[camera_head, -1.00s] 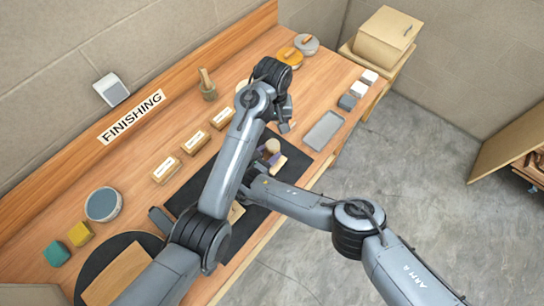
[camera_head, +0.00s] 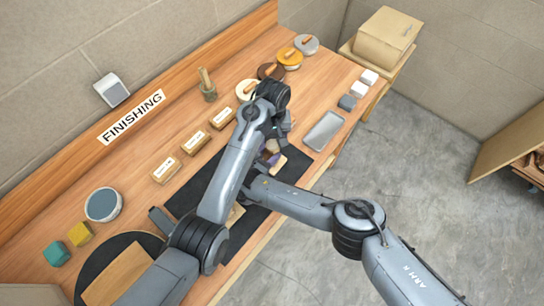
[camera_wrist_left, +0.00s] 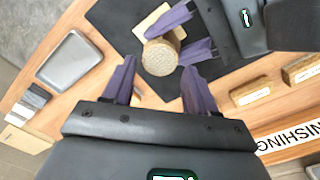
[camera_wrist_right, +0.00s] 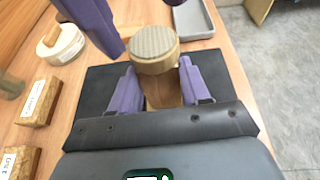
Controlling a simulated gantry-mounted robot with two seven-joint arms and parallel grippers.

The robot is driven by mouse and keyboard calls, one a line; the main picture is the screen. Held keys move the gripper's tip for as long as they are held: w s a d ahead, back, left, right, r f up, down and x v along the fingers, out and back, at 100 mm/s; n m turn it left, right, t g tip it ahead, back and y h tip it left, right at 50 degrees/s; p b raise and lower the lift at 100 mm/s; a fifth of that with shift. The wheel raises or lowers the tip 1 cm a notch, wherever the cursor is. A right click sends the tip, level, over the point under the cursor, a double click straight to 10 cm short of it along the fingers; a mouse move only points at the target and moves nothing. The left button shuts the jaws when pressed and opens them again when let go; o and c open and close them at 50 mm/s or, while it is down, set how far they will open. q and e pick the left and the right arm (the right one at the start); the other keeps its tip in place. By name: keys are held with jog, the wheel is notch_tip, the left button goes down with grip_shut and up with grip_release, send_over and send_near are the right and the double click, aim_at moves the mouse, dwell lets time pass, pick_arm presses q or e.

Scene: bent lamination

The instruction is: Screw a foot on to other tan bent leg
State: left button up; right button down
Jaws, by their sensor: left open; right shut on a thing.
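A tan bent leg (camera_wrist_right: 165,92) stands between the fingers of my right gripper (camera_wrist_right: 158,68), which is shut on it. A round foot with a grey textured pad (camera_wrist_right: 153,45) sits at the leg's upper end. How far it is threaded I cannot tell. In the left wrist view the foot (camera_wrist_left: 160,57) faces the camera, with a pale wooden part (camera_wrist_left: 157,24) behind it. My left gripper (camera_wrist_left: 159,66) is open, its fingertips on either side of the foot's near edge and apart from it. In the head view my arms mostly hide the leg and foot.
A black mat (camera_head: 292,168) lies under the work. A grey tray (camera_head: 324,130) stands to its right. Labelled wooden blocks (camera_head: 195,141) line its back side. Several round tins (camera_head: 290,57) stand at the far end. A large box (camera_head: 386,35) is beyond the bench.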

pick_arm(q)
jog(key=shift+f, duration=1.4)
jog(key=shift+c, duration=0.3)
jog(key=c, duration=0.8)
jog(key=o, duration=1.2)
jog(key=shift+r, duration=0.1)
notch_tip(320, 180, up, 12)
jog(key=shift+f, duration=0.1)
pick_arm(e)
jog(key=shift+c, duration=2.3)
grip_release()
